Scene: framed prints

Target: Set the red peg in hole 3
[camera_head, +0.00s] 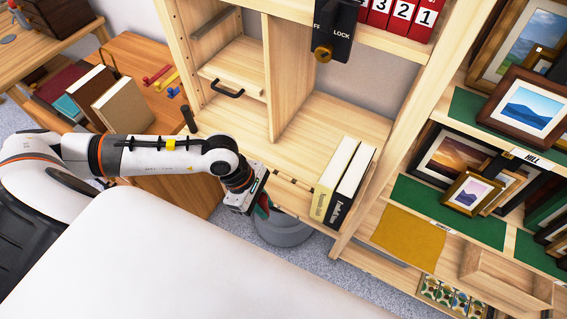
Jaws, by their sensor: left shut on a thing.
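A red peg-like piece (157,74) lies on the orange-brown wooden cabinet top at the left, beside a yellow one (167,80) and a blue one (173,92). My left gripper (255,205) is at the front edge of the light wood shelf, well to the right of these pieces. It is shut on a small dark green and red thing (263,208), mostly hidden by the gripper, so I cannot tell what it is. Dark marks (292,182) show along the shelf's front edge; I cannot make out numbered holes. My right gripper is out of view.
Two upright books (340,180) stand on the shelf right of my gripper. A grey bin (282,229) is on the floor below. A drawer with a black handle (228,89) is behind. Framed prints (530,103) fill the right-hand shelves. A large white surface fills the foreground.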

